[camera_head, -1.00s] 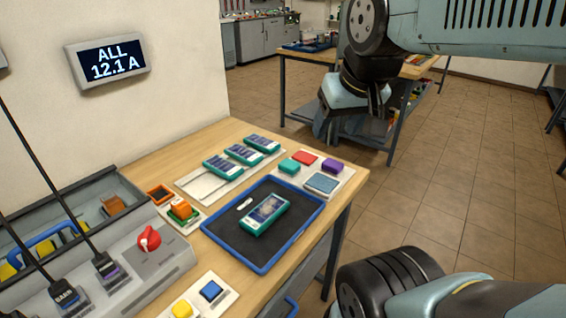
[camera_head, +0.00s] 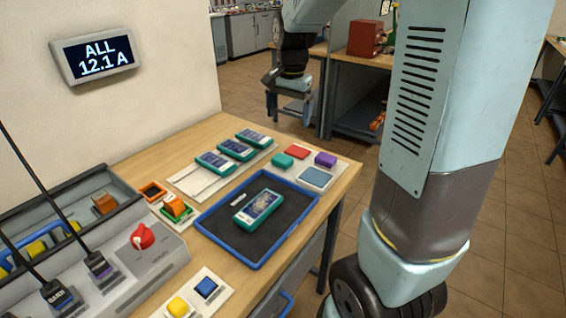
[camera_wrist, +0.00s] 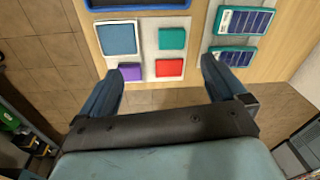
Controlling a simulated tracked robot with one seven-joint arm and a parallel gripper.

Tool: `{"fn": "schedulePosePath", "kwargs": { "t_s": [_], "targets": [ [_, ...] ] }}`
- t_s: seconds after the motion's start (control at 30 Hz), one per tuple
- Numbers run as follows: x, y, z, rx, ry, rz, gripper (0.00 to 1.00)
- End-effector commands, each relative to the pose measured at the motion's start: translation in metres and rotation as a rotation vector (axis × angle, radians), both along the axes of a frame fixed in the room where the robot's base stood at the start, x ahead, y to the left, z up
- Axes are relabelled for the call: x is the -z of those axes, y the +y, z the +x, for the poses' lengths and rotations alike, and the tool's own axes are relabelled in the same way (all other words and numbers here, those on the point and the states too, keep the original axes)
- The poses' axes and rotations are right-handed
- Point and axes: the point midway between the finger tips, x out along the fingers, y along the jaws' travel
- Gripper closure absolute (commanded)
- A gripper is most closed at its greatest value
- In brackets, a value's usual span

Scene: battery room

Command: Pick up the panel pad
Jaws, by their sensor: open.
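No label marks the panel pad; a flat blue-grey square pad (camera_head: 315,177) lies on a pale board at the table's right end. Beside it on the board are a teal block (camera_head: 283,160), a red block (camera_head: 297,152) and a purple block (camera_head: 325,159). My gripper (camera_head: 290,110) is open and empty, beyond and above the table's far edge. In the wrist view, the blue-grey pad (camera_wrist: 119,38) with its white border lies ahead of the open fingers (camera_wrist: 162,76), toward the upper left, apart from them. The purple and red blocks are nearer the fingertips.
A blue-rimmed tray (camera_head: 228,259) holds a teal-cased device (camera_head: 258,206). A grey console with a red knob (camera_head: 142,236) is at left. Above the table between gripper and pad looks clear.

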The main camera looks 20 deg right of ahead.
Motion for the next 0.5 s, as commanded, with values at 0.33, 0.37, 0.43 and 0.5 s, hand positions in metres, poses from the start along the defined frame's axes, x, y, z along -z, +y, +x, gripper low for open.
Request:
{"fn": "schedulePosePath", "kwargs": {
  "t_s": [0.33, 0.37, 0.43, 0.5],
  "targets": [
    [0.049, 0.001, 0.045, 0.166, 0.09, -0.006, 0.02],
    [0.051, 0.001, 0.046, 0.172, 0.093, -0.007, 0.02],
    [0.056, 0.001, 0.048, 0.181, 0.097, -0.008, 0.02],
    [0.063, 0.001, 0.048, 0.183, 0.099, -0.009, 0.02]
  ]
}}
